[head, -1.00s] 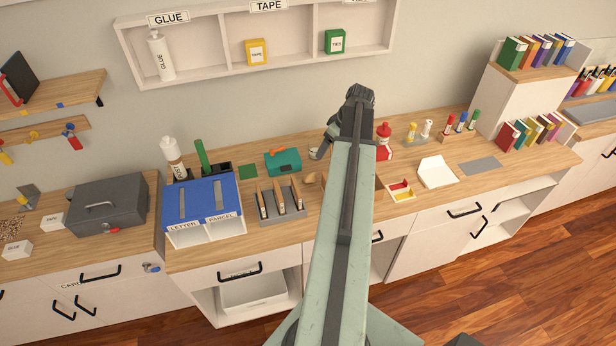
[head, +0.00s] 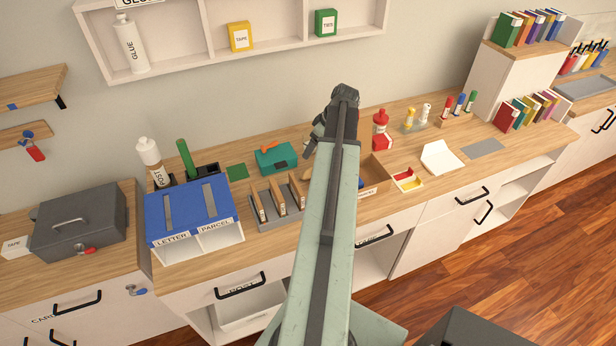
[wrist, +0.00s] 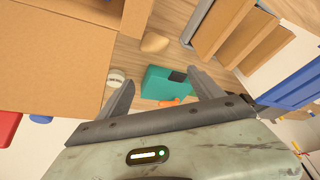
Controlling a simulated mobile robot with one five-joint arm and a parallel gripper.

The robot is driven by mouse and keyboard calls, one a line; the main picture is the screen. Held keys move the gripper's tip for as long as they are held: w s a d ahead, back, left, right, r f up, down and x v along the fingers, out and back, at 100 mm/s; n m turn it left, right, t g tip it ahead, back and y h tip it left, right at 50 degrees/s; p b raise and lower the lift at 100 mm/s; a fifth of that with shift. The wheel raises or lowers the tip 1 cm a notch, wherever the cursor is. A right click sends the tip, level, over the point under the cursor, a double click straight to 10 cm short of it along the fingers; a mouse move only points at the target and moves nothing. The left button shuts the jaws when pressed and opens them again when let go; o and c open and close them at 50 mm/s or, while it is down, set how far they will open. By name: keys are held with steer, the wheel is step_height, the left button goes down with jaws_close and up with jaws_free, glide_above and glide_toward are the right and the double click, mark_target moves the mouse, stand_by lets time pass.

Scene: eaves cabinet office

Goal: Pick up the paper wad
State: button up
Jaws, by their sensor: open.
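A small tan lump, which may be the paper wad, lies on the wooden bench top; it shows in the wrist view (wrist: 154,43) beyond my fingertips. In the head view it shows partly (head: 306,174) beside my arm. Its material is too small to tell. My gripper (wrist: 160,77) is open and empty, above the bench, with its fingers apart over a teal box with an orange part (wrist: 168,84). In the head view my gripper (head: 309,146) is small and partly hidden, near the teal box (head: 277,157).
A cardboard box (wrist: 50,45) stands close on the left in the wrist view, with a round white-topped item (wrist: 115,78) near it. Upright wooden dividers (wrist: 235,35) stand right. In the head view, the blue-topped letter sorter (head: 190,208) and red bottle (head: 380,122) flank the area.

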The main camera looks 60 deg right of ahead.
steer(key=b, duration=0.8)
glide_above(309, 171)
steer(key=s, duration=0.3)
steer(key=f, duration=0.8)
steer(key=shift+w+f, duration=0.2)
steer(key=shift+f, duration=0.15)
steer(key=shift+w+f, duration=0.1)
steer(key=shift+w, duration=0.05)
steer(key=b+x, duration=0.5)
steer(key=x, duration=0.1)
steer(key=shift+w+f+b, duration=0.1)
steer(key=shift+f+b, duration=0.05)
steer(key=shift+b, duration=0.25)
steer(key=shift+r, duration=0.2)
steer(key=c, duration=1.1)
steer(key=shift+r+p, duration=0.1)
steer(key=shift+p, duration=0.2)
